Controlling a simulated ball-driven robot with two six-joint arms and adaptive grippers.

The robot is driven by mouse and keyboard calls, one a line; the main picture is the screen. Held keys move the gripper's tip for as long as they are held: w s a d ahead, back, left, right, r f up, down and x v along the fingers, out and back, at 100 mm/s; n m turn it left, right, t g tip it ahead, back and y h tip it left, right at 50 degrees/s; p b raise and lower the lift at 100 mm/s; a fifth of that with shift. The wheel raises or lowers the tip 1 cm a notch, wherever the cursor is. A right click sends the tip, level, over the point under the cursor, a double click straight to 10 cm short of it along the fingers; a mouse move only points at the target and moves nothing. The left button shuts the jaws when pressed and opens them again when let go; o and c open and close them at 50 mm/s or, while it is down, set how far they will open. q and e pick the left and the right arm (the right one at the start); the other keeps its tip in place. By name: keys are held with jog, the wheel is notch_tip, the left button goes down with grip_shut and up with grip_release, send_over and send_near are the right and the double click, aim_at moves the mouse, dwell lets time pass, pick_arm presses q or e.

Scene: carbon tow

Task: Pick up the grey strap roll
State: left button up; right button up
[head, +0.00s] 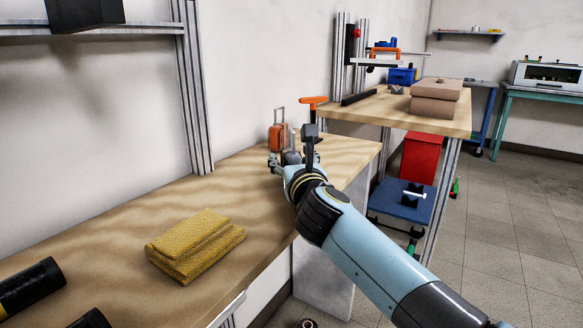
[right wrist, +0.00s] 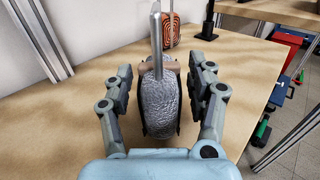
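The grey strap roll (right wrist: 160,105) stands upright on the wooden bench, with a crumpled silvery face and a pale handle-like frame rising at its far side. In the head view it is mostly hidden behind my right gripper (head: 292,158). In the right wrist view my right gripper (right wrist: 163,80) is open, with one finger on each side of the roll. A narrow gap seems to show between the fingers and the roll; contact is hard to judge.
An orange roll (head: 278,138) stands just behind, near the wall. A yellow folded cloth (head: 195,245) lies on the near bench (head: 120,235). A second table (head: 385,112) with brown blocks (head: 435,98) is beyond. The bench between cloth and gripper is clear.

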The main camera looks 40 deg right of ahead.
aim_at(294, 141)
jog(key=c, duration=0.4)
grip_shut()
pick_arm(q)
jog(key=shift+s, duration=0.3)
pick_arm(e)
jog(key=shift+r, duration=0.1)
notch_tip(294, 141, up, 5)
jog(key=p, duration=0.3)
jog(key=shift+f, duration=0.2)
pick_arm(q)
notch_tip(294, 141, up, 6)
jog(key=w+p, duration=0.2)
jog(key=p, duration=0.1)
pick_arm(e)
jog(key=s+d+r, duration=0.6)
jog(key=s+d, duration=0.2)
jog(key=shift+d+r, duration=0.15)
